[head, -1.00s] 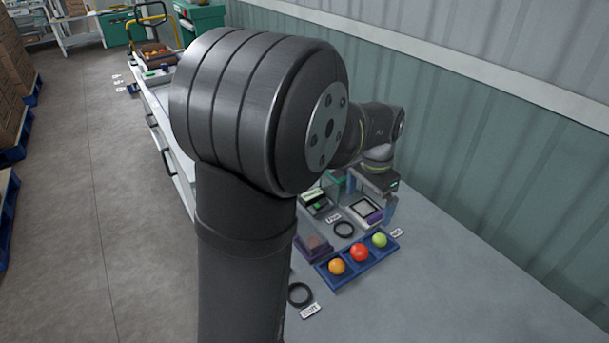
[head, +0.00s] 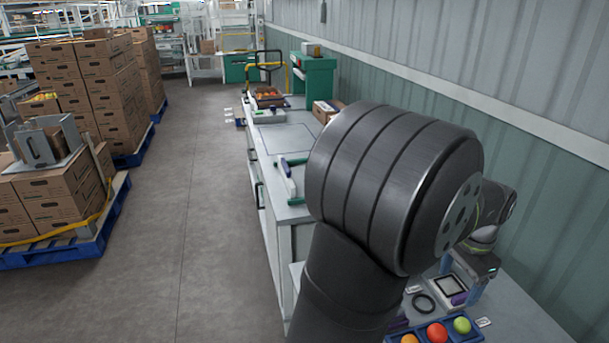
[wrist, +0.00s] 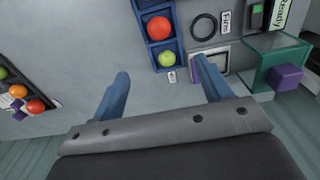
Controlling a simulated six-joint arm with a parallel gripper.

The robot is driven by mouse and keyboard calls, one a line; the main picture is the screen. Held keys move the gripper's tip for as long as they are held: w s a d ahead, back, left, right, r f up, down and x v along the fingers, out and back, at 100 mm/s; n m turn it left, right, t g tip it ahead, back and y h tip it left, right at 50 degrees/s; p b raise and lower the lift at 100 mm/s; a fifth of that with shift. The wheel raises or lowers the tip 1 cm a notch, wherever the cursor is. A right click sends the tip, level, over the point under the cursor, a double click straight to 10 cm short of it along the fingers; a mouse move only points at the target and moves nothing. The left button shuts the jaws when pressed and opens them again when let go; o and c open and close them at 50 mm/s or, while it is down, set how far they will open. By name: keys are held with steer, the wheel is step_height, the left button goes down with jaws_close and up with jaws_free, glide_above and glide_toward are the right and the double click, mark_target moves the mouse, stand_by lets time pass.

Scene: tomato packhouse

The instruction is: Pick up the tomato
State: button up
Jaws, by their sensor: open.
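A blue tray (head: 395,332) holds an orange tomato (head: 409,340), a red tomato (head: 437,333) and a yellow-green tomato (head: 462,325) in a row, cut by the bottom edge of the head view. In the wrist view, the red tomato (wrist: 159,28) and yellow-green tomato (wrist: 167,58) sit in separate compartments of the tray (wrist: 151,45). My gripper (wrist: 161,70) is open and empty, its blue fingers spread wide. The yellow-green tomato shows between and beyond the fingertips; neither finger visibly touches it. In the head view my gripper is small and partly hidden by my arm.
A black ring (wrist: 204,26), a scale-like device (head: 450,287) and a green-edged clear box (wrist: 262,60) with a purple cube (wrist: 286,77) stand near the tray. More fruit (wrist: 35,106) lies at the wrist view's left. The grey wall (head: 560,120) borders the bench.

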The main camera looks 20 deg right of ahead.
steer(key=shift+a+h, duration=0.5)
steer(key=shift+a, duration=0.6)
glide_above(439, 328)
steer(key=a, duration=0.1)
step_height(439, 328, down, 12)
steer(key=shift+a+f, duration=0.1)
steer(key=shift+a, duration=0.05)
steer(key=shift+d+f, duration=0.2)
steer(key=shift+f, duration=0.75)
steer(key=shift+d+f, duration=0.2)
steer(key=shift+f, duration=0.7)
steer(key=shift+d+f, duration=0.2)
steer(key=shift+f, duration=0.75)
steer(key=c, duration=0.8)
